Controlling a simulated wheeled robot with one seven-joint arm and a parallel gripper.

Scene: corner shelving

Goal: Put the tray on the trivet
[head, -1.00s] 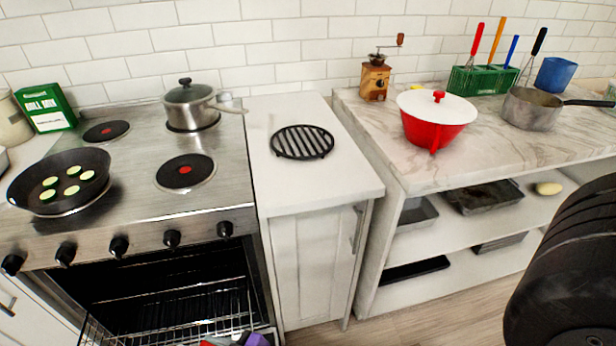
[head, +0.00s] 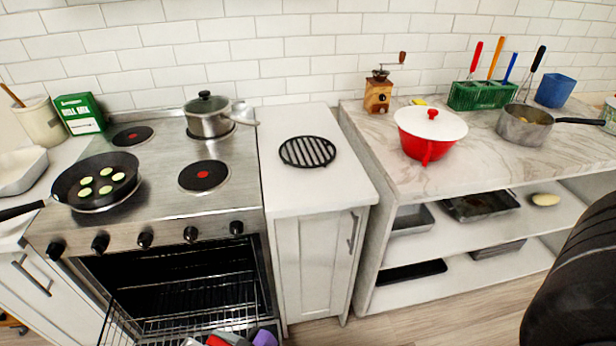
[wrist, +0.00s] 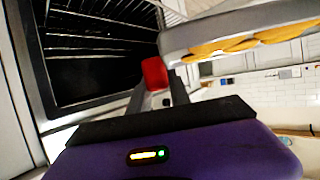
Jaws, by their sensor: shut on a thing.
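The trivet (head: 307,152) is a round black slatted grate on the white counter right of the stove, with nothing on it in the head view. The tray (wrist: 225,25) is grey with yellow-orange slices in it and shows partly in the upper right of the wrist view. My gripper (wrist: 155,73), with a purple body and a red fingertip, is shut on the tray's edge; the exact contact is partly hidden. In the head view my gripper (head: 228,339) shows only at the bottom edge, in front of the open oven, low and left of the trivet.
The open oven's wire rack (head: 185,325) sticks out beside my gripper. The stove holds a frying pan (head: 95,182) and a lidded pot (head: 208,115). A red pot with a white lid (head: 428,135) stands on the marble counter. The counter around the trivet is clear.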

